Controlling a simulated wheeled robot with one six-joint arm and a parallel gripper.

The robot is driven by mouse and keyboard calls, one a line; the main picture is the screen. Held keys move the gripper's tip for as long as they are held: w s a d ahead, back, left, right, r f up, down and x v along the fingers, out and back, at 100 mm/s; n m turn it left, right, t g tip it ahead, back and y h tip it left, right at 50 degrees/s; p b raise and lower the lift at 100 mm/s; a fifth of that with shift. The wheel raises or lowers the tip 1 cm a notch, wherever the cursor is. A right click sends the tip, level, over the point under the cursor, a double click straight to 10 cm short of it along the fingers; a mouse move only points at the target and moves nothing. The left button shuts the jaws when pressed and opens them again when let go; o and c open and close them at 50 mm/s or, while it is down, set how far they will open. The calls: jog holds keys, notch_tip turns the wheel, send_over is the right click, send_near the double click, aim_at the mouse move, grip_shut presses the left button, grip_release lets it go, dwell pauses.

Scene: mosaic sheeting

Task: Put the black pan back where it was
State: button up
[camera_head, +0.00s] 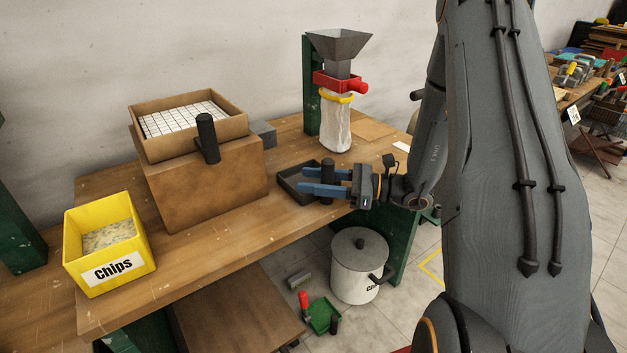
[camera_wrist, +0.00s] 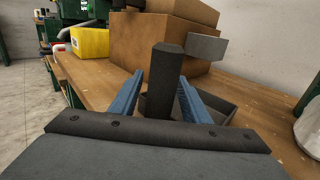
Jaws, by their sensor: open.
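The black pan (camera_head: 290,187) is a shallow dark tray lying on the workbench, right of the brown box. Its thick black handle (camera_head: 327,165) stands upright on its right side. In the wrist view the handle (camera_wrist: 163,85) rises between my two blue fingers, and part of the pan (camera_wrist: 227,106) shows behind the right one. My gripper (camera_head: 303,180) is open, level and low over the pan, with a finger on each side of the handle. Whether either finger touches the handle I cannot tell. My gripper's body hides part of the pan in the wrist view.
A large brown box (camera_head: 210,186) carries a tray of white tiles (camera_head: 182,118) with a black handle. A yellow chips bin (camera_head: 110,245) stands at the front left. A funnel stand (camera_head: 311,90) with a bag is behind. A lidded white bucket (camera_head: 355,284) stands on the floor.

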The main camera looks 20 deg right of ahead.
jog(key=shift+r, duration=0.2)
jog(key=b+v, duration=0.1)
jog(key=v, duration=1.1)
jog(key=s+a+n+g+h, duration=0.5)
jog(key=s+a+n+g, duration=0.4)
jog(key=s, duration=0.2)
jog(key=s+d+r+n+h, duration=0.1)
jog(key=s+d+n+h, duration=0.3)
jog(key=n+h, duration=0.7)
jog(key=s, duration=0.2)
jog(key=shift+s+d+r+n+t, duration=0.25)
jog(key=shift+s+d+n+t, duration=0.1)
jog(key=shift+n+t, duration=0.05)
